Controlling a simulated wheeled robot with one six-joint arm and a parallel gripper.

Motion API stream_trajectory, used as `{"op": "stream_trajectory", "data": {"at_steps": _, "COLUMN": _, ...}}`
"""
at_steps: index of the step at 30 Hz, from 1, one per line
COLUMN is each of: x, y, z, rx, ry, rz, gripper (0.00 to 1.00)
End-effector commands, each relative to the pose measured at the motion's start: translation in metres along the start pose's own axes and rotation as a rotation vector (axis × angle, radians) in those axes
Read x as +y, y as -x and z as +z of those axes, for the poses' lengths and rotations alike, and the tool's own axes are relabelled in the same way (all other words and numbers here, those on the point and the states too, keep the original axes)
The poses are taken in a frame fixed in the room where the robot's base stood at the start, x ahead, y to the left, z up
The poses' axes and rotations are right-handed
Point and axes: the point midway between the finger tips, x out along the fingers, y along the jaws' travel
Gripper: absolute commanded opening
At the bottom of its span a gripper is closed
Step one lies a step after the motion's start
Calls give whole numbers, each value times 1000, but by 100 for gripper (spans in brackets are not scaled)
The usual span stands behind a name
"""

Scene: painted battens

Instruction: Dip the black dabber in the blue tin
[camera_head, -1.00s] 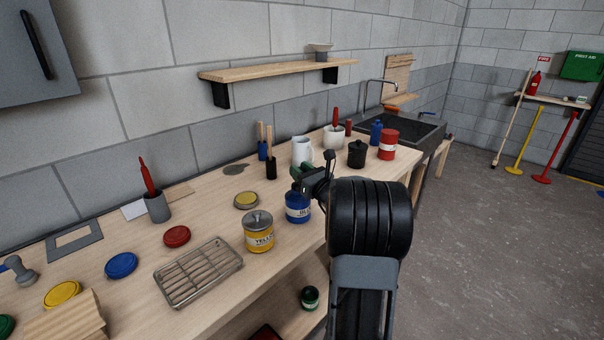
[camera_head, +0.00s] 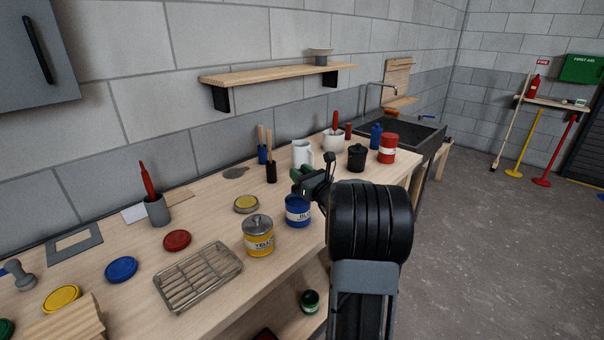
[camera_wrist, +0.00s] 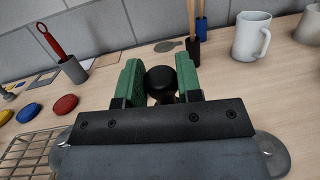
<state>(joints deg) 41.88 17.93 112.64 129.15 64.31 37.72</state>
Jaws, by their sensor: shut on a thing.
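The blue tin (camera_head: 298,214) stands on the bench beside the yellow tin, in the middle of the head view. My gripper (camera_head: 301,179) is just above and behind its rim, hiding part of its top. In the wrist view, the green fingers of my gripper (camera_wrist: 161,84) are shut on the round black knob of the black dabber (camera_wrist: 160,79). The dabber's lower part is hidden, so I cannot tell whether it reaches into the tin.
The yellow tin (camera_head: 258,240) with a grey lid stands close at the left. A wire rack (camera_head: 198,275) lies further left, near a blue lid (camera_head: 121,269). A white mug (camera_head: 302,153) and a black pot (camera_head: 357,157) stand behind.

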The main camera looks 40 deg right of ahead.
Motion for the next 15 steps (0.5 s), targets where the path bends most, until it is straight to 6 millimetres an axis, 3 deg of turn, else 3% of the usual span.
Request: {"op": "stream_trajectory", "data": {"at_steps": 15, "x": 1, "y": -7, "z": 46, "rx": -1, "ry": 1, "rz": 0, "gripper": 10}}
